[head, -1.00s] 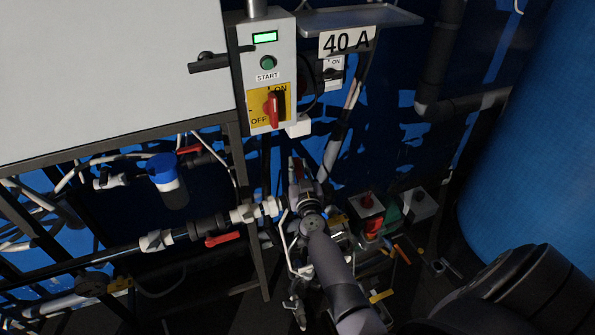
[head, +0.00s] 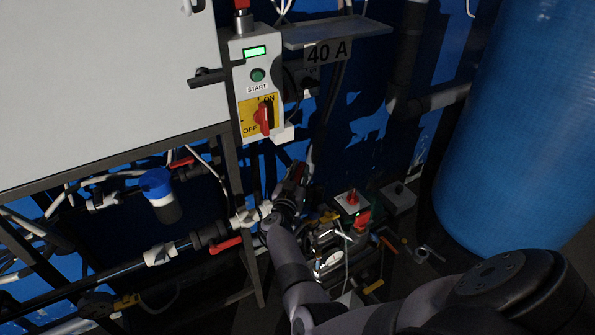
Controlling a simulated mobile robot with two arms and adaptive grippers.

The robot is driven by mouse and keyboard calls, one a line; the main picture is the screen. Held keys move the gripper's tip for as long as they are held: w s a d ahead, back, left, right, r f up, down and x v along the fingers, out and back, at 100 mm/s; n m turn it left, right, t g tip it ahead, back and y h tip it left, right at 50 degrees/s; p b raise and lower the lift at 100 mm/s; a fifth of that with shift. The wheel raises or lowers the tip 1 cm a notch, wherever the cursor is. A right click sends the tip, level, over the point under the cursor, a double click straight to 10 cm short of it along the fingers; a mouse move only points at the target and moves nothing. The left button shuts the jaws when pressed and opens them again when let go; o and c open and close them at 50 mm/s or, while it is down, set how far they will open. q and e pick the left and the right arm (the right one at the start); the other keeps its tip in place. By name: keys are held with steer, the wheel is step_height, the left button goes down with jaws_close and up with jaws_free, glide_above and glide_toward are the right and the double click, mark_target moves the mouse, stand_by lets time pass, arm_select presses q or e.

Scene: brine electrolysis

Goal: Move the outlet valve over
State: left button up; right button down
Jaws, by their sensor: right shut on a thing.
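My right gripper (head: 294,180) is at the far end of my arm, right of the end of the dark pipe with white fittings. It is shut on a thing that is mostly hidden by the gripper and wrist. A little red shows at its fingertips, which looks like the outlet valve's handle, but the valve's body cannot be made out. Another red-handled valve (head: 225,246) sits on the dark pipe to the left, apart from the gripper, its handle lying along the pipe. My left gripper is not in view.
A control box (head: 258,85) with a lit green display and red switch stands above. A blue-capped filter (head: 161,195) hangs at the left. Right of my wrist are a box with a red top (head: 352,200) and a gauge (head: 333,258). A large blue tank (head: 520,130) fills the right.

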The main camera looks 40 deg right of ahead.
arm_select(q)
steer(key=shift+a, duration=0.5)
arm_select(e)
steer(key=shift+s+d, duration=0.1)
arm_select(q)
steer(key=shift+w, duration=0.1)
arm_select(e)
steer(key=c, duration=1.8)
jaws_free()
steer(key=o, duration=0.4)
steer(key=shift+c, duration=0.2)
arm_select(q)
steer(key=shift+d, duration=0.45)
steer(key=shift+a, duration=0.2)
